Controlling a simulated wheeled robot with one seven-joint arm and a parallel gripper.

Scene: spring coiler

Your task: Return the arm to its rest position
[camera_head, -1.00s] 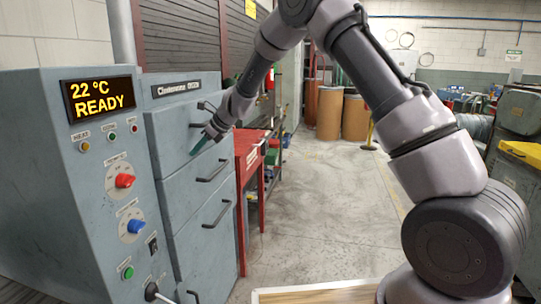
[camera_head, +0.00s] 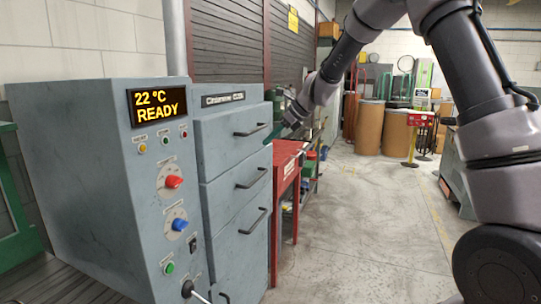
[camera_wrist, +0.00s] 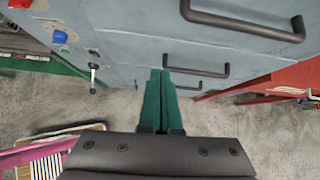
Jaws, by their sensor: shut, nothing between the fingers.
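My gripper (camera_wrist: 161,78) shows in the wrist view with its two dark green fingers side by side, shut and empty. They point toward the blue-grey cabinet's drawer fronts. In the head view my arm comes down from the upper right, and its end is near the cabinet's upper right edge; the fingers are hard to make out there. The blue-grey cabinet (camera_head: 233,187) has several drawers with dark handles, all seemingly closed. Its control panel's display (camera_head: 157,106) reads "22 °C READY", above a red knob (camera_head: 174,181) and a blue knob (camera_head: 180,224).
A red workbench (camera_head: 287,160) stands right of the cabinet, close below my arm's end. Brown drums (camera_head: 369,128) stand at the back. The concrete floor (camera_head: 365,230) in the middle is clear. A green frame (camera_head: 14,215) is at the far left.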

